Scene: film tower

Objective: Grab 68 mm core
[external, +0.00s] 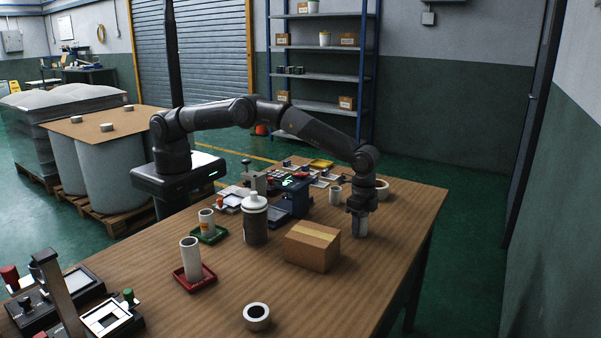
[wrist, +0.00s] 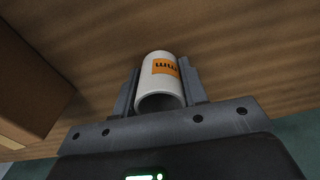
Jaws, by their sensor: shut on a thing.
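In the wrist view a white hollow core (wrist: 158,88) with an orange label ending in "mm" stands between the two fingers of my gripper (wrist: 160,95). The number on the label is hidden or cut off. My gripper is shut on this core. In the external view my gripper (external: 361,208) points down near the right side of the wooden table, and the light core (external: 361,228) shows below it. I cannot tell whether the core touches the table.
A cardboard box (external: 312,247) stands just left of my gripper. A wide roll (external: 381,190) and a small core (external: 335,195) stand behind it. White tubes stand in a red tray (external: 194,283) and a green tray (external: 208,236). A ring (external: 256,317) lies at the front.

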